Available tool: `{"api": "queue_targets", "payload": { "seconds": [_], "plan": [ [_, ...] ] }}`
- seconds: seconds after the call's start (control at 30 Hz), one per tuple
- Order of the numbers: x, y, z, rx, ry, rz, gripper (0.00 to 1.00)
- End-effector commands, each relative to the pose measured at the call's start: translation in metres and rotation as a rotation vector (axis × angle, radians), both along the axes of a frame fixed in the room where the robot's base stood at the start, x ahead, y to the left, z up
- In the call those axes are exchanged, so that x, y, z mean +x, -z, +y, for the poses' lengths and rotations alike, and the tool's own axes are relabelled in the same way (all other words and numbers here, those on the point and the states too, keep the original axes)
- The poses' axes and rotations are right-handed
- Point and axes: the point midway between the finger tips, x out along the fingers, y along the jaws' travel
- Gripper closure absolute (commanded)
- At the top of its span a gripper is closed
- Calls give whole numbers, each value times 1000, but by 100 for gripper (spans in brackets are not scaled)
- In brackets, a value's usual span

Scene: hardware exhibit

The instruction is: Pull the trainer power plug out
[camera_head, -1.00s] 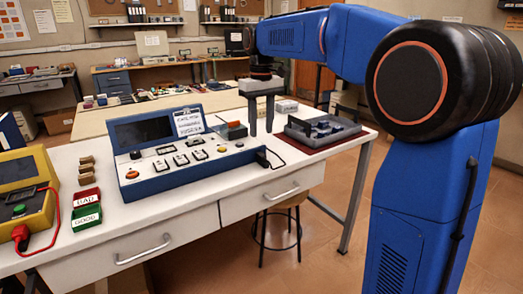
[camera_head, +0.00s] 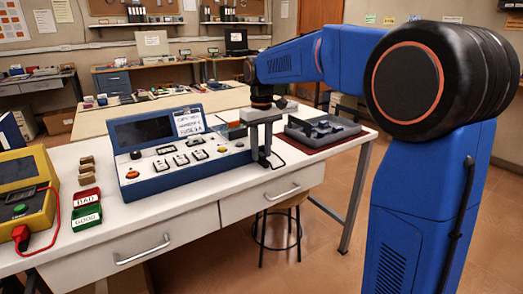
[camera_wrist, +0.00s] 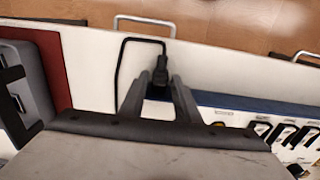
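The trainer (camera_head: 185,150) is a blue console with a white sloped panel and a dark screen on the white bench. In the wrist view its blue edge (camera_wrist: 235,103) lies at the right. The black power plug (camera_wrist: 160,73) shows in the wrist view at the trainer's end, its black cord looping left. My gripper (camera_head: 262,163) points down at the trainer's right end and hides the plug in the head view. In the wrist view my gripper (camera_wrist: 162,82) has one finger on each side of the plug. The fingers stand apart; contact with the plug is not clear.
A grey tray (camera_head: 325,131) on a dark red mat lies right of the trainer. Red and green boxes (camera_head: 87,208) and a yellow unit (camera_head: 28,205) with a red lead stand at left. Drawer handles (camera_head: 145,250) stick out from the bench front.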

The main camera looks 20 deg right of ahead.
Motion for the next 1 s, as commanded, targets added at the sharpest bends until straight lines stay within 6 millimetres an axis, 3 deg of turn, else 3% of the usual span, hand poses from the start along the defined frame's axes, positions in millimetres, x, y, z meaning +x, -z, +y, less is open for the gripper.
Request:
{"api": "queue_targets", "payload": {
  "seconds": [0.03,0.1,0.33,0.6,0.83,0.87,0.9,0.93,1.0],
  "plan": [
    [0,0,0,0,0,0,84],
    [0,0,0,0,0,0,100],
    [-3,0,-1,0,0,0,100],
    [-23,0,-8,0,0,0,100],
    [-24,0,-8,-1,0,3,100],
    [-24,0,-8,-1,0,4,80],
    [-24,0,-8,-1,0,4,70],
    [-24,0,-8,-1,0,4,63],
    [-24,0,-8,-1,0,3,62]
  ]
}}
